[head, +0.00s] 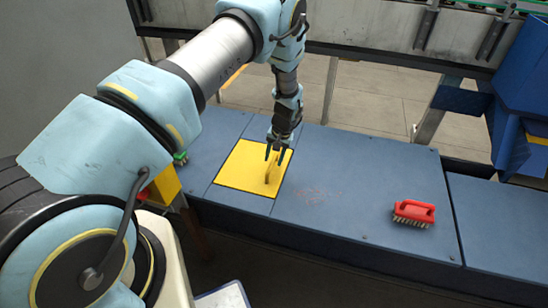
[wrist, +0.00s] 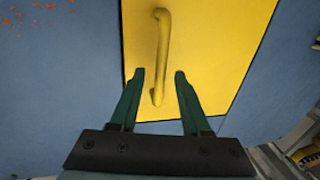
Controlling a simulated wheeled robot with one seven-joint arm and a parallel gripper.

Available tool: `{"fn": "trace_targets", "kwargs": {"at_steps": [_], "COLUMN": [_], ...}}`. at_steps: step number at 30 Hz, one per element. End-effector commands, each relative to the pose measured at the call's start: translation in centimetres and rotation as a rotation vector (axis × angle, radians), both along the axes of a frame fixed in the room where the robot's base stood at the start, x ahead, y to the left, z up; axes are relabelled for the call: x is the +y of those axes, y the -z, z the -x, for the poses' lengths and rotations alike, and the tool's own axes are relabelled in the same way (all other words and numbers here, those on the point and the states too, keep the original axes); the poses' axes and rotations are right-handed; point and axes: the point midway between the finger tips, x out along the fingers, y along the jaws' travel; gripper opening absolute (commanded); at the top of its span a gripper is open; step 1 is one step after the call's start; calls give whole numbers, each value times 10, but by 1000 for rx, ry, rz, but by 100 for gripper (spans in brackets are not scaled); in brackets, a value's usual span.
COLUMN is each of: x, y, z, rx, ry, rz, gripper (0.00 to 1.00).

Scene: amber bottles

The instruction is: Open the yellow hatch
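The yellow hatch (head: 237,170) is a flat square panel set in the blue bench top, and it lies shut. It fills the upper middle of the wrist view (wrist: 215,50). Its yellow bar handle (wrist: 162,50) stands up from the panel. My gripper (head: 275,153) is over the hatch, close to the handle. In the wrist view my gripper (wrist: 159,75) is open, its two green fingers on either side of the handle's near end. I cannot tell whether the fingers touch the handle.
A red scrubbing brush (head: 414,213) rests on the blue bench (head: 345,180) to the right. A blue bin-like structure (head: 522,65) stands at the far right. The bench between hatch and red brush is clear.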

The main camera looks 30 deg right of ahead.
Motion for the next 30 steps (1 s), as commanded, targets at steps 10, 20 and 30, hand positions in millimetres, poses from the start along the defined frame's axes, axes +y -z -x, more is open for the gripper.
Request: {"fn": "trace_targets", "kwargs": {"at_steps": [10,20,30], "x": [0,0,0], "y": [0,0,0], "z": [0,0,0], "rx": [0,1,1], "ry": [0,0,0], "rz": [0,-1,-1], "gripper": [9,0,0]}}
